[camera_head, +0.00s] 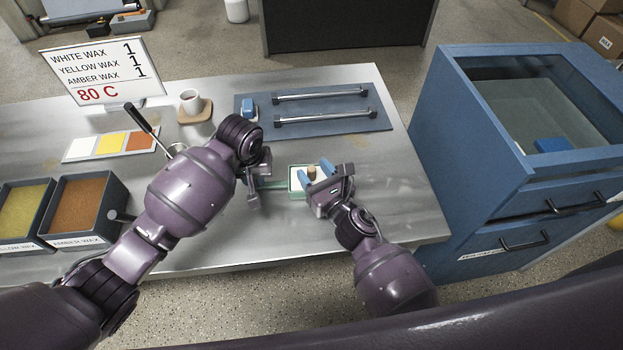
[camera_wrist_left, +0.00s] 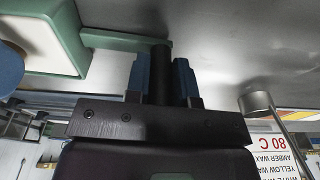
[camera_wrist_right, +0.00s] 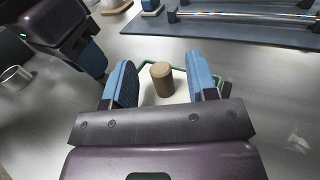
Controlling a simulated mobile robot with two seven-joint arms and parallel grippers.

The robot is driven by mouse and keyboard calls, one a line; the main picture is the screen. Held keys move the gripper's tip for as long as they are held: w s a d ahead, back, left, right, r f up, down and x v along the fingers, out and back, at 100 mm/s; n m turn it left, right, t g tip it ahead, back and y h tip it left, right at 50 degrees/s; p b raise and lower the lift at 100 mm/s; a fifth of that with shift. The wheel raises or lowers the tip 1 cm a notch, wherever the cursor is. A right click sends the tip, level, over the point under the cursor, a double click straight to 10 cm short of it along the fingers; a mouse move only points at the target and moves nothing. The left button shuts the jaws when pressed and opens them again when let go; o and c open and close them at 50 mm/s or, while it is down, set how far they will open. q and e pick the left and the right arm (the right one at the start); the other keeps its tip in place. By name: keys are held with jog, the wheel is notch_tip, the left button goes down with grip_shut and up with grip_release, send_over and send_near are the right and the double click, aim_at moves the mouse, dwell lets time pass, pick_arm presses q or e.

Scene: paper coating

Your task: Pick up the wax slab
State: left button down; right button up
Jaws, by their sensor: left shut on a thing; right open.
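The white wax slab (camera_head: 297,178) lies in a small green mould (camera_head: 291,194) on the metal table; the white also shows in the left wrist view (camera_wrist_left: 35,30). A brown cylindrical knob (camera_wrist_right: 161,79) stands upright on the white slab. My left gripper (camera_head: 258,187) is shut on the dark end of the mould's green handle (camera_wrist_left: 120,40). My right gripper (camera_head: 316,172) is open, with its blue fingers on either side of the knob; a gap shows on both sides of it in the right wrist view (camera_wrist_right: 158,85). The right gripper hides part of the mould.
A blue mat (camera_head: 374,97) with two metal bars lies behind the grippers. Yellow and amber wax bins (camera_head: 88,207) stand at the left. A cup (camera_head: 191,102) on a coaster and a wax sign (camera_head: 103,70) stand at the back. A blue cabinet (camera_head: 480,170) stands right.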

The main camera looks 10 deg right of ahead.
aim_at(315, 182)
grip_shut()
jog(key=shift+r, duration=0.1)
notch_tip(315, 182, up, 10)
dwell(1.0)
pick_arm(q)
jog(key=c, duration=0.9)
grip_release()
